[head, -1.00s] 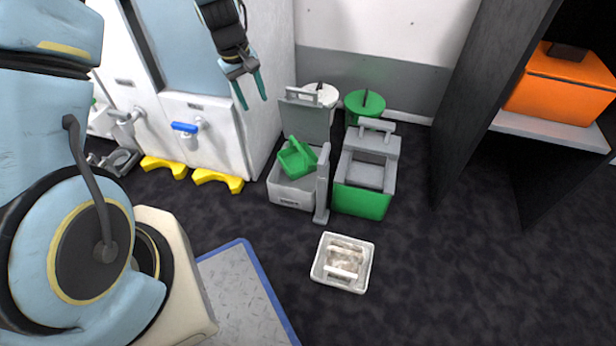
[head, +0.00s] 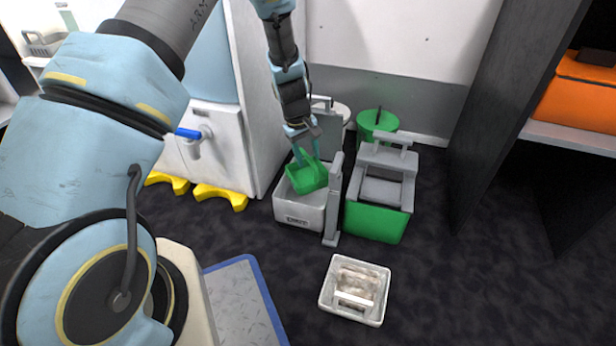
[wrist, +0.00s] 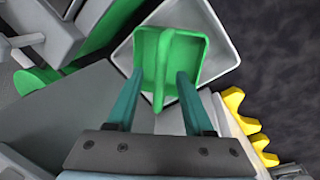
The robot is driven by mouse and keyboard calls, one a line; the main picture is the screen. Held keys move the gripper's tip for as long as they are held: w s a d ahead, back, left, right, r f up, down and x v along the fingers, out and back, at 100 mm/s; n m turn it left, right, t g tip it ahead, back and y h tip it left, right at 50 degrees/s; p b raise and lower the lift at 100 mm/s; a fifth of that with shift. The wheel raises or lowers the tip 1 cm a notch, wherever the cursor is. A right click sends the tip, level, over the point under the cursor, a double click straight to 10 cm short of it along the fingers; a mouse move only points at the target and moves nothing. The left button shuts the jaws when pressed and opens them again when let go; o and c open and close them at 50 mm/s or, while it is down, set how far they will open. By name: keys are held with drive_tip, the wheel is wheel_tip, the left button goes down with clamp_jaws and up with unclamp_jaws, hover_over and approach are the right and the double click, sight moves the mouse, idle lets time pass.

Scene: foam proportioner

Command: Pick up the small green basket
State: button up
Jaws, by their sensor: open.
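The small green basket (head: 306,172) sits tilted in the open grey bin in the head view. In the wrist view the basket (wrist: 185,55) shows its handle running down the middle, between my two fingers. My gripper (head: 308,152) is open, with its teal fingertips at the basket's top. In the wrist view my gripper (wrist: 160,80) has one finger on each side of the handle, apart from it. I cannot tell how deep the fingertips reach.
The grey bin (head: 297,213) has its raised lid behind my gripper. A green bin with a grey lid (head: 374,222) stands close on the right. A white tub (head: 328,290) is on the floor in front. Yellow blocks (head: 220,196) lie to the left.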

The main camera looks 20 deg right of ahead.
drive_tip(key=b, duration=0.3)
hover_over(310, 180)
wheel_tip(310, 180, down, 5)
drive_tip(key=shift+r, duration=0.1)
clamp_jaws()
idle(1.1)
